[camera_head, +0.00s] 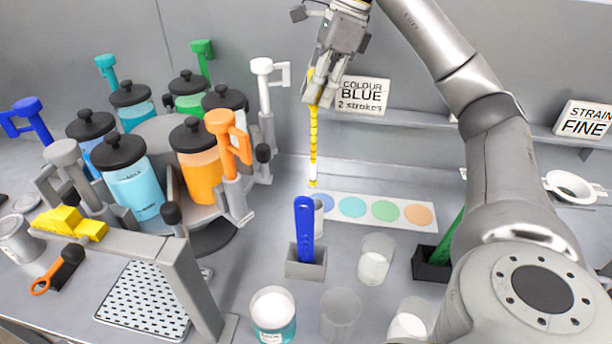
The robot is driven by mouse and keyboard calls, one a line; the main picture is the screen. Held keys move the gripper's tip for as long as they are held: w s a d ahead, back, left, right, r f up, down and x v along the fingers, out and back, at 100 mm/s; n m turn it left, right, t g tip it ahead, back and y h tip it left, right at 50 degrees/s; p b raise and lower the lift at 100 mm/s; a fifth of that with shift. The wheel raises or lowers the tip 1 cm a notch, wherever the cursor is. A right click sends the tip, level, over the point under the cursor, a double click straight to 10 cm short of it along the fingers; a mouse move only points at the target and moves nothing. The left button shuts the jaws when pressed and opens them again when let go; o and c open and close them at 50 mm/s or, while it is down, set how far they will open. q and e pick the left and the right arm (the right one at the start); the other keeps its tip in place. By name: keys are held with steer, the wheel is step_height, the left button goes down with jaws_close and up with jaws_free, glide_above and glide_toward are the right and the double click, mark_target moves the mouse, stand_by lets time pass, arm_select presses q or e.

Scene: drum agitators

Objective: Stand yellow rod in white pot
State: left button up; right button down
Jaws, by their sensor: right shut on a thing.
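My right gripper (322,92) is at the top centre, shut on the upper part of a yellow rod (313,130). The rod hangs upright, with a white band near its lower end. That end shows just above the left end of the colour strip in the picture; I cannot tell its height. A small whitish pot-like thing (319,217) shows partly behind a blue rod; I cannot tell if it is the white pot. The blue rod (305,228) stands in a square grey pot (306,270). My left gripper is not in view.
A green rod (450,236) leans in a black pot (431,266) at right, partly behind my right arm. Clear cups (376,258) and a teal-filled cup (273,314) stand in front. A carousel of jars (133,185) fills the left. The colour strip (370,220) lies behind.

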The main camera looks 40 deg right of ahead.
mark_target(314, 135)
step_height(314, 135, down, 16)
steer(key=s+b, duration=0.1)
steer(key=b, duration=0.1)
steer(key=shift+s, duration=0.15)
steer(key=c, duration=1.7)
jaws_free()
steer(key=shift+a+f, duration=0.1)
steer(key=o, duration=0.4)
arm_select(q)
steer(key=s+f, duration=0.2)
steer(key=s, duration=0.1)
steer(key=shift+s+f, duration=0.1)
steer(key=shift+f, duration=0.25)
